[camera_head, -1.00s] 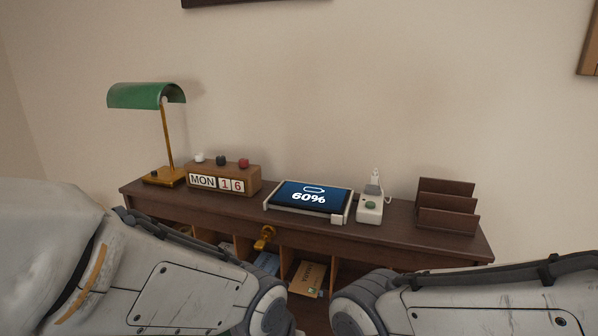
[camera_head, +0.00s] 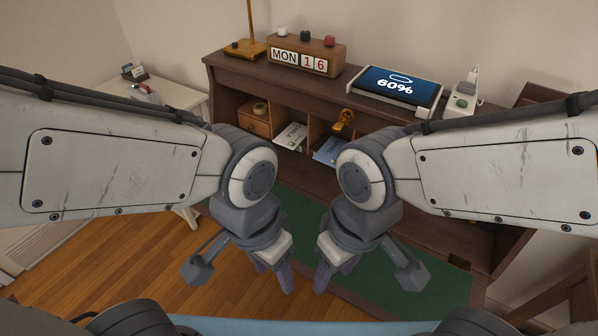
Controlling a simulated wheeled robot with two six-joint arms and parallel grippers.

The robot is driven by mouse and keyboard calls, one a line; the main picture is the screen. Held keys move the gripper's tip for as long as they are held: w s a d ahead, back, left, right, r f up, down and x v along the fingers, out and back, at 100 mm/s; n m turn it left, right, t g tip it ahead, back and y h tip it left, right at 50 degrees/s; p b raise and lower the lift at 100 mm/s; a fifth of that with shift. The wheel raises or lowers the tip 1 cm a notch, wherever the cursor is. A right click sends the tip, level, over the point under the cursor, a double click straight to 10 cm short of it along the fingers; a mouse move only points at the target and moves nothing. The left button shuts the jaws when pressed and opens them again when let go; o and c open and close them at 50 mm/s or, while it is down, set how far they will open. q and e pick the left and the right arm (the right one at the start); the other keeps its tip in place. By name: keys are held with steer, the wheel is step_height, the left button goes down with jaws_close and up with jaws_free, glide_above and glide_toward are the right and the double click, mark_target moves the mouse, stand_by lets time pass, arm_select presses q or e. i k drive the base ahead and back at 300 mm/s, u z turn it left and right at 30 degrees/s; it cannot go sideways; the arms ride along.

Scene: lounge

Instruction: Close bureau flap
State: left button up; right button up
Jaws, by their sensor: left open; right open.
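The brown wooden bureau (camera_head: 230,74) stands ahead, with its pigeonholes exposed. Its flap (camera_head: 403,277) is lowered, showing a green inner surface with a brown border. My arms hide much of the flap. My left gripper (camera_head: 272,280) is open and empty, pointing down around the flap's left part. My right gripper (camera_head: 322,278) is open and empty close beside it, over the green surface. I cannot tell whether either touches the flap.
On the bureau top are a calendar block (camera_head: 305,56), a tablet (camera_head: 398,86) and a small white device (camera_head: 462,98). A brass key-like piece (camera_head: 344,121) shows by the pigeonholes. A white side table (camera_head: 172,94) stands left. Wooden floor (camera_head: 120,265) is clear at lower left.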

mark_target(372, 288)
steer(key=u, duration=0.65)
steer(key=k, duration=1.15)
steer(key=z, duration=0.65)
